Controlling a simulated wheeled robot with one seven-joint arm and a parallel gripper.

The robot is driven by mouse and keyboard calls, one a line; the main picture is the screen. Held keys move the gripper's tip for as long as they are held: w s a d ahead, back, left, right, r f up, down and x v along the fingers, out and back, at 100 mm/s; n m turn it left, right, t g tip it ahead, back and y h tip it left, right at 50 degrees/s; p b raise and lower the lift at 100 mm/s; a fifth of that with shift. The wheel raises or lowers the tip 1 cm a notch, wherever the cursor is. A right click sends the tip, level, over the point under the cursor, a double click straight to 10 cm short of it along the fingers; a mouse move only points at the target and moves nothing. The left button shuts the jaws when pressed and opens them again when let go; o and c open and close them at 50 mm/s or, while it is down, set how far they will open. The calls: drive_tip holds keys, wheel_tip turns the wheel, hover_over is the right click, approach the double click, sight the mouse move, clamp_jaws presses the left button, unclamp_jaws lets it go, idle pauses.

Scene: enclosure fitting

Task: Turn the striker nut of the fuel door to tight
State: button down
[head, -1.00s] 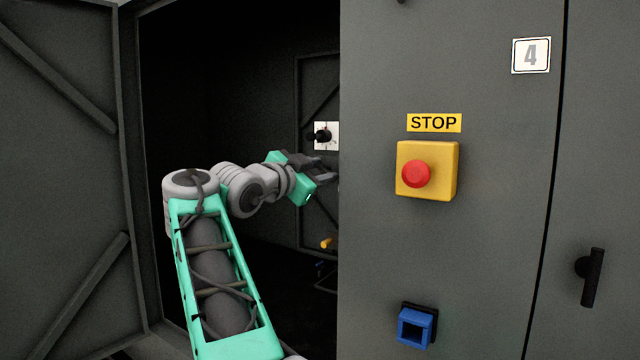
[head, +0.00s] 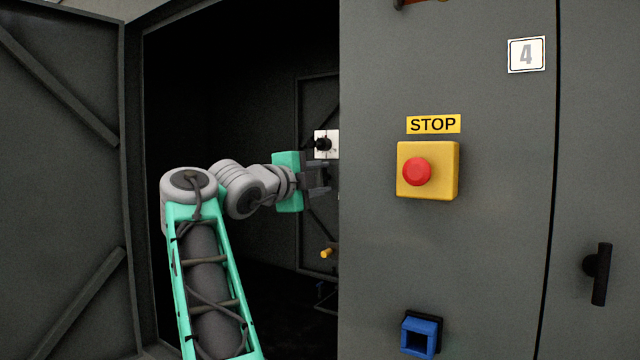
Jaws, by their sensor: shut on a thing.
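My gripper (head: 322,178) is inside the dark opening, at the left edge of the grey front panel. Its fingers point right and are shut on a small part, taken to be the striker nut. The nut itself is hidden by the fingers and the panel edge, so its tightness cannot be read. A braced inner door or panel (head: 318,95) stands behind the gripper. Which door is the fuel door cannot be told for certain.
A black knob on a white plate (head: 332,137) sits just above the gripper. An orange-tipped part (head: 327,253) is below. The front panel carries a red stop button (head: 417,171) and a blue square socket (head: 420,335). An open braced door (head: 60,190) stands left.

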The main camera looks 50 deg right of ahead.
drive_tip(key=shift+m, duration=0.5)
drive_tip(key=c, duration=0.9)
unclamp_jaws()
drive_tip(key=shift+a, duration=0.1)
drive_tip(key=a, duration=0.2)
drive_tip(key=a+b, duration=0.1)
drive_tip(key=a, duration=0.4)
drive_tip(key=shift+s+a, duration=0.3)
drive_tip(key=shift+s, duration=0.1)
